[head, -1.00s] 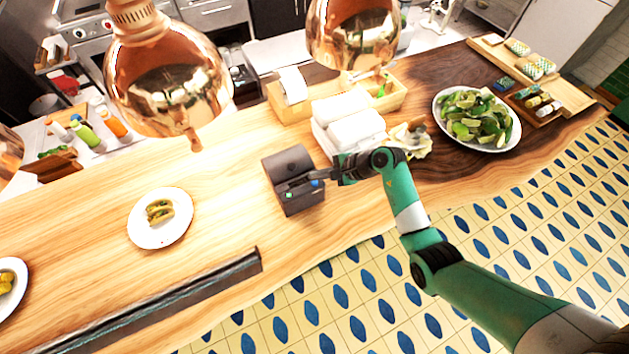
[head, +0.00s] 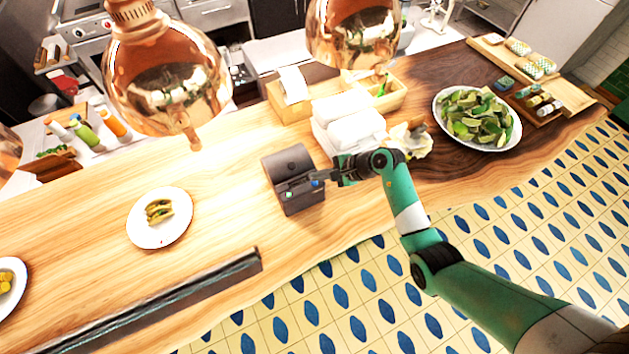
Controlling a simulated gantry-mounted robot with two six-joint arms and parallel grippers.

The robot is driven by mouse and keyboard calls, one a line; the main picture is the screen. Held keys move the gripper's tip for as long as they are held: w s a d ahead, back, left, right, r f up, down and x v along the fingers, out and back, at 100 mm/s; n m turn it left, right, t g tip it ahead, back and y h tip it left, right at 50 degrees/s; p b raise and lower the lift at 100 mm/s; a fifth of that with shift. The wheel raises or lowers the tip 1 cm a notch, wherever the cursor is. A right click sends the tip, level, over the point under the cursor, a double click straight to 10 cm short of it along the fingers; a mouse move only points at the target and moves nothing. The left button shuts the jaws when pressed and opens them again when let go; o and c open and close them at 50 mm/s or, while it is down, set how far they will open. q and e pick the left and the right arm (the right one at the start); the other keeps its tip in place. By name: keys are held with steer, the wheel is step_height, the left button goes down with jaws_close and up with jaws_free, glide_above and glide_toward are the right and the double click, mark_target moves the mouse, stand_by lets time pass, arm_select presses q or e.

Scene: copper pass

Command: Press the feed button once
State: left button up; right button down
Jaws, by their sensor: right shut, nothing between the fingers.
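A dark grey printer (head: 284,163) stands on the wooden counter near the middle of the head view. Its front carries a small green spot (head: 288,196) and a small blue spot (head: 316,183); I cannot tell which one is the feed button. My right gripper (head: 314,178) is shut and empty. It reaches in from the right, with its fingertips at the right side of the printer's front, close to the blue spot. I cannot tell whether they touch it. My left gripper is not in view.
White stacked towels (head: 355,129) stand right behind the printer, next to a wooden box (head: 292,111). Copper lamps (head: 165,85) hang over the counter. A plate with food (head: 147,235) is at left. Bare counter lies between plate and printer.

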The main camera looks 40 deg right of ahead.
mark_target(319, 184)
steer(key=shift+f+b, duration=0.3)
steer(key=shift+f, duration=0.2)
stand_by(0.7)
steer(key=shift+r+p, duration=0.9)
steer(key=shift+p, duration=0.05)
steer(key=shift+r, duration=0.1)
step_height(319, 184, up, 5)
steer(key=p, duration=0.5)
stand_by(0.6)
